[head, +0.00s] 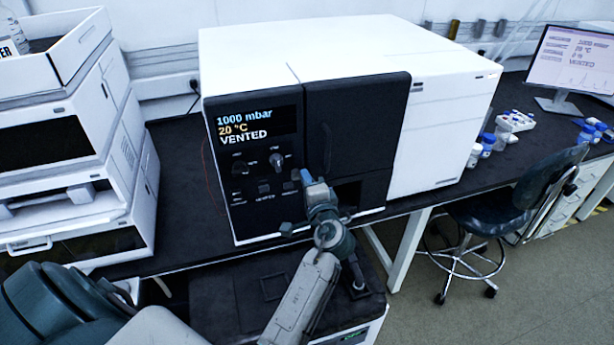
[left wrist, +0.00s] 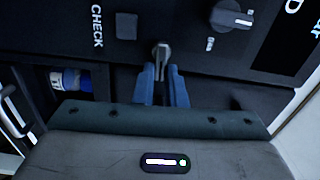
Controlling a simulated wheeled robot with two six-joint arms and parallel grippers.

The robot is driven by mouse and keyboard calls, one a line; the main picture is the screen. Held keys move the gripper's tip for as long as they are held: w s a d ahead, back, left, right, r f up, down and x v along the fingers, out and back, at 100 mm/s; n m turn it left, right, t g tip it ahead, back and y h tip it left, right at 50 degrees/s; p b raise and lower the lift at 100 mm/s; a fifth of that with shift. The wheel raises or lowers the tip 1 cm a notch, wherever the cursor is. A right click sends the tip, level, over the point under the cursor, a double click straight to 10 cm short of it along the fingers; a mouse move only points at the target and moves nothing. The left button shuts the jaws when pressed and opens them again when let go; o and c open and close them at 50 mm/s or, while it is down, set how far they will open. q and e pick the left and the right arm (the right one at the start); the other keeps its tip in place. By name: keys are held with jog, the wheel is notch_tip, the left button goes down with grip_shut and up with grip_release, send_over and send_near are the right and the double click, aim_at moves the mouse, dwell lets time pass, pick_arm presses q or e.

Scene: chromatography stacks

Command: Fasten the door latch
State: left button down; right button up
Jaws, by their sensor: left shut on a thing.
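The instrument's black door (head: 356,125) has a dark vertical handle and looks closed, level with the control panel (head: 245,150). My left gripper (head: 308,180) is at the door's lower left, beside the panel's bottom buttons. In the left wrist view my left gripper (left wrist: 161,72) has its blue fingers closed on a small metal latch lever (left wrist: 161,50). The lever points towards the fingers there. In the head view the gripper hides the latch, so I cannot tell whether it is engaged. My right gripper is not in view.
The panel screen (head: 255,125) reads 1000 mbar, 20 °C, VENTED. A knob (left wrist: 231,15) and a CHECK button (left wrist: 126,26) flank the latch. A blue-and-white bottle (left wrist: 72,80) shows in an opening. White stacked modules (head: 75,150) stand left; a stool (head: 515,200) stands right.

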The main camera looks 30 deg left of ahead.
pick_arm(q)
jog(key=shift+r+m, duration=0.1)
jog(key=shift+m, duration=0.3)
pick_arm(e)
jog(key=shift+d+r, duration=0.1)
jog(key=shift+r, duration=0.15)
pick_arm(q)
jog(key=shift+a, duration=0.1)
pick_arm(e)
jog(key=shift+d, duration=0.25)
pick_arm(q)
jog(key=c, duration=1.5)
grip_release()
jog(key=shift+a, duration=0.15)
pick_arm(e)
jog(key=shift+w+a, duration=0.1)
pick_arm(q)
jog(key=shift+f, duration=0.2)
